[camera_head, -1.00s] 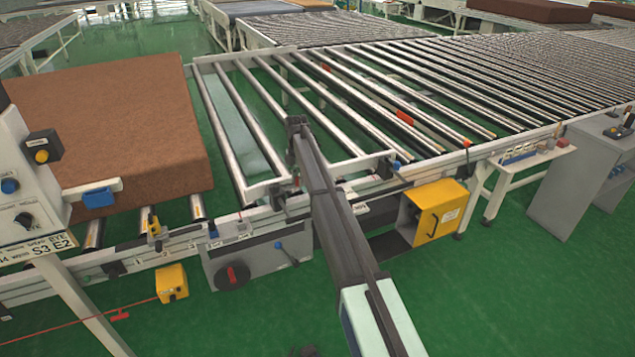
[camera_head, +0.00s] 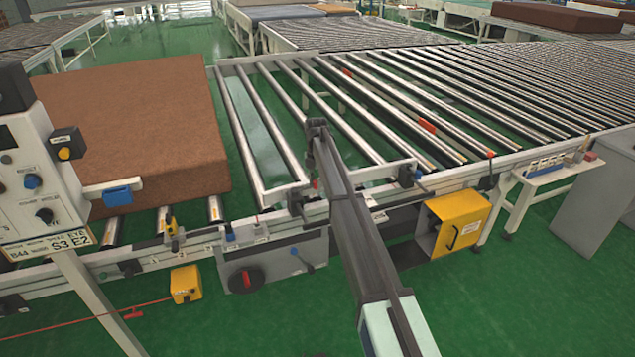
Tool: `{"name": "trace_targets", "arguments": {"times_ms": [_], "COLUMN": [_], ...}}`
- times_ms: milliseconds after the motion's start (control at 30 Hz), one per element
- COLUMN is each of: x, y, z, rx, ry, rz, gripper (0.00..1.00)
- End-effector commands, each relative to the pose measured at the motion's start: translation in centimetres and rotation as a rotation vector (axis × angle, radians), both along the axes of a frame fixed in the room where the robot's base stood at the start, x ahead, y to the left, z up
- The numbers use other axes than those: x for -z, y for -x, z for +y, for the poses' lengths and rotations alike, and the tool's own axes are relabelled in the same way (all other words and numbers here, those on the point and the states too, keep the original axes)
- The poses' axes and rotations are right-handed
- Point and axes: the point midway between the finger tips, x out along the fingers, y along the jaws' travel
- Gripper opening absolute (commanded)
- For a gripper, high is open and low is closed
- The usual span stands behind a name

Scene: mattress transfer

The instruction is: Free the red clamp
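Several small red parts show, and I cannot tell for certain which is the red clamp. A red block (camera_head: 427,126) lies among the rollers right of centre. A red-topped dark fitting (camera_head: 490,155) sits on the conveyor's front rail. A small red bit (camera_head: 315,184) shows beside a long dark arm link, at the corner of the pale frame (camera_head: 282,192), partly hidden. The link rises from the bottom centre and crosses the front rail.
A large brown mattress block (camera_head: 140,135) rests on rollers at left, behind a control post (camera_head: 30,185). A grey box with a black dial and red handle (camera_head: 246,279) and a yellow box (camera_head: 455,225) are on the conveyor's front. Green floor (camera_head: 540,290) is open at lower right.

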Motion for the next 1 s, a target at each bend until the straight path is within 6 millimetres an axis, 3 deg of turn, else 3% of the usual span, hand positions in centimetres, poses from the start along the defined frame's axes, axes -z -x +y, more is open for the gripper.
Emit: {"name": "trace_targets", "arguments": {"times_ms": [33, 67, 467, 667, 1000], "x": [0.0, 0.0, -0.5, -3.0, -9.3], "y": [0.0, 0.0, 0.0, -0.1, -0.1], "z": [0.2, 0.1, 0.0, 0.1, 0.1], "rx": [-0.002, -0.002, 0.001, 0.000, -0.001], "ry": [-0.001, -0.001, -0.001, -0.001, -0.001], "rz": [0.000, 0.000, -0.002, -0.002, -0.002], "gripper": [0.44, 0.52, 0.52, 0.52, 0.52]}}
